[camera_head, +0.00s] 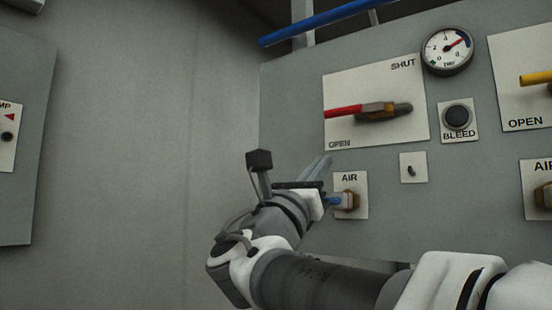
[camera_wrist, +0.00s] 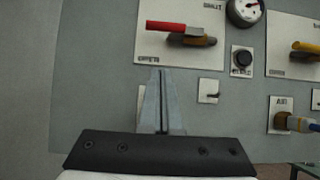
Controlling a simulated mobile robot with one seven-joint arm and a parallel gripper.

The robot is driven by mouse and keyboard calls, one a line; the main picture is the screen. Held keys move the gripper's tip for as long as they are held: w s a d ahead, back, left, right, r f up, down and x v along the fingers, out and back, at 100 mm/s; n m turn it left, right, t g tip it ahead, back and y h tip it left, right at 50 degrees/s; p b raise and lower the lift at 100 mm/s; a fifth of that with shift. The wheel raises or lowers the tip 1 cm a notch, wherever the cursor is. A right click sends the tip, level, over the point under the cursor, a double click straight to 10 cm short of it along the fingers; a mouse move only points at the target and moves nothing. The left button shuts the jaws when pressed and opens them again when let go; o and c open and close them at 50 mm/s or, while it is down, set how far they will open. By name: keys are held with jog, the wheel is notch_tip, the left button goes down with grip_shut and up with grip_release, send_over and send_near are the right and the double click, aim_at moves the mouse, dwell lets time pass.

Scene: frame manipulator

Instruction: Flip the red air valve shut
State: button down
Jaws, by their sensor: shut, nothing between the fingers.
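The red air valve handle (camera_head: 344,112) is a red lever on a brass body (camera_head: 378,109), mounted on a white plate (camera_head: 345,85) marked SHUT at upper right and OPEN at lower left. The lever lies nearly level, pointing left. It also shows in the wrist view as a red handle (camera_wrist: 166,27) at the top. My gripper (camera_head: 325,162) is below the plate, with its fingers pointing up toward the panel. In the wrist view the fingers (camera_wrist: 160,75) are together and empty, their tips just under the plate's lower edge, apart from the lever.
A pressure gauge (camera_head: 447,50) and a BLEED button (camera_head: 457,117) sit right of the valve plate. A small switch (camera_head: 411,171) and an AIR fitting (camera_head: 347,200) are below. A yellow lever (camera_head: 536,78) is at far right. A blue pipe (camera_head: 315,22) runs above the panel.

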aim_at(351, 110)
jog(key=s+a+r+p+x, duration=0.1)
jog(key=p+x, duration=0.3)
jog(key=x, duration=0.7)
jog(key=shift+d+r, duration=0.2)
jog(key=shift+r, duration=0.65)
jog(key=shift+r+m, duration=0.1)
jog(key=shift+m, duration=0.3)
jog(key=shift+a+r+m+g+h, duration=0.15)
jog(key=shift+m+g+h, duration=0.15)
jog(key=shift+g+h, duration=0.15)
